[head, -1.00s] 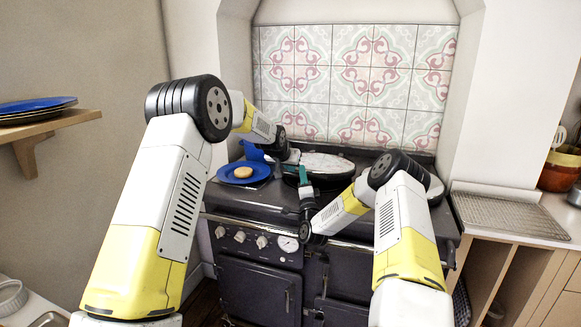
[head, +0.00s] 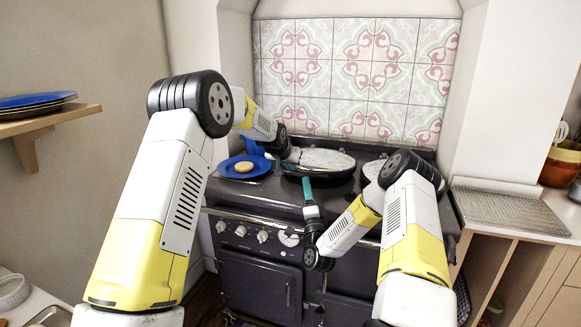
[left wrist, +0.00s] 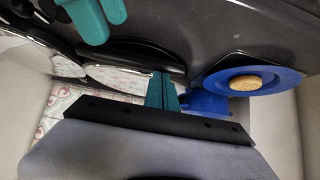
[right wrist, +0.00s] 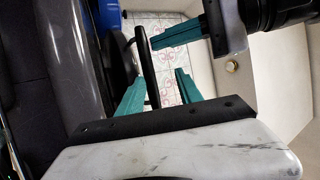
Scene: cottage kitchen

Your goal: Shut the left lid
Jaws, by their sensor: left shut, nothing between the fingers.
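The left lid (head: 328,159), a pale shiny oval with a dark rim, lies low and roughly flat over the range (head: 255,206). I cannot tell whether it is fully down. It also shows in the left wrist view (left wrist: 115,76). My left gripper (head: 293,156) is at the lid's left end, partly hidden by its own arm; its teal fingers are together and empty. My right gripper (head: 306,180) is in front of the lid, over the range's front. Its fingers stand apart in the right wrist view (right wrist: 157,92), where a dark bar shows beyond them.
A blue plate (head: 262,170) with a round bun (head: 243,167) sits left of the lid, a blue jug (head: 252,146) behind it. The right lid (head: 371,169) is mostly hidden by my right arm. A wire rack (head: 505,211) lies on the right counter.

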